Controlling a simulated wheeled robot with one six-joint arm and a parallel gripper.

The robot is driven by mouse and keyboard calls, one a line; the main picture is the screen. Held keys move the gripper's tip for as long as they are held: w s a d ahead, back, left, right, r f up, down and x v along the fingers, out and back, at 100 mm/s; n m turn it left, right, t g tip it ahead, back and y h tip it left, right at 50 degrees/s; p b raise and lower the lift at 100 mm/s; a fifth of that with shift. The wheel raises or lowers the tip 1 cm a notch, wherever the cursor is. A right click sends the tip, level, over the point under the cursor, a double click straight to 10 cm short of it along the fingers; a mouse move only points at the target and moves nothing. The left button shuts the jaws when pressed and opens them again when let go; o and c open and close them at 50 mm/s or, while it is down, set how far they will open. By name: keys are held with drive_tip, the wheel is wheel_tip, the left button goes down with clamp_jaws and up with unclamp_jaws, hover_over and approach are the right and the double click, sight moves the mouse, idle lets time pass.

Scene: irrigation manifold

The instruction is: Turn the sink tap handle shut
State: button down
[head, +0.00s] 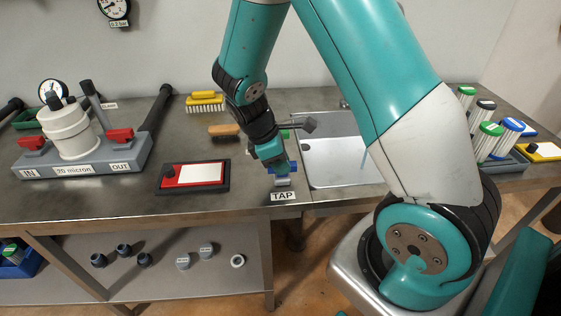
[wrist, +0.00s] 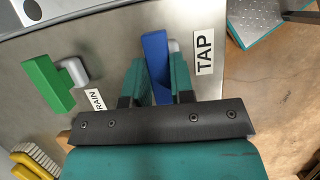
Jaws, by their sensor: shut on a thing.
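The blue tap handle (wrist: 156,58) sits between the fingers of my gripper (wrist: 160,82) in the wrist view, beside the TAP label (wrist: 204,53). My gripper is shut on the handle. In the head view my gripper (head: 277,165) reaches down to the counter behind the TAP label (head: 284,196), and only a bit of the blue handle (head: 293,168) shows. The sink (head: 340,172) lies just right of it. A thin pale blue streak, perhaps water, shows over the basin, partly hidden by my arm.
A green handle (wrist: 46,84) with a partly hidden DRAIN label (wrist: 96,100) is close by. A red-and-black box (head: 193,177), a brush (head: 224,131) and a filter unit (head: 72,135) stand to the left. Green- and blue-capped tubes (head: 488,138) stand at the right.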

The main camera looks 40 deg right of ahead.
drive_tip(key=m+g+y+p, duration=0.1)
drive_tip(key=m+p, duration=0.2)
drive_tip(key=shift+r+m, duration=0.15)
drive_tip(key=shift+m, duration=0.25)
drive_tip(key=m+y+p, duration=0.1)
drive_tip(key=m, duration=0.1)
drive_tip(key=m+y+p, duration=0.1)
drive_tip(key=m, duration=0.2)
drive_tip(key=shift+w+d+g, duration=0.15)
drive_tip(key=shift+g, duration=0.25)
drive_tip(key=m+y+p, duration=0.1)
drive_tip(key=m, duration=0.4)
drive_tip(key=shift+d+y+p, duration=0.1)
drive_tip(key=shift+y+p, duration=0.3)
drive_tip(key=shift+m+t+y+p, duration=0.4)
drive_tip(key=shift+m+y+p, duration=0.25)
drive_tip(key=shift+m, duration=1.45)
drive_tip(key=c, duration=1)
unclamp_jaws()
drive_tip(key=v, duration=1.1)
drive_tip(key=b+v, duration=0.1)
drive_tip(key=v, duration=0.5)
drive_tip(key=shift+w+d, duration=0.1)
drive_tip(key=shift+d, duration=0.2)
